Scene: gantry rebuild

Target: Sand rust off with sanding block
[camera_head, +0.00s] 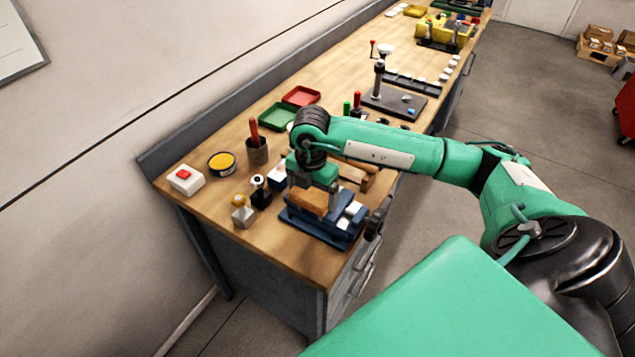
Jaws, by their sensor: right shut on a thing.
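My right gripper (312,183) reaches over the near end of the workbench and points down. It is shut on an orange-brown block (308,203), which looks like the sanding block. The block sits low over a blue vise-like fixture (318,228), and I cannot tell whether it touches what is below. Pale grey metal pieces (349,213) show at the fixture's right side. No rust patch can be made out; the surface under the block is hidden. My left gripper is not in view.
The wooden bench (285,245) holds a red-button box (186,179), a yellow tin (221,163), a dark cup (257,151) with a red-handled tool, green (277,116) and red (301,96) trays. Small stamp-like tools (242,213) stand left of the fixture. A wall runs along the left.

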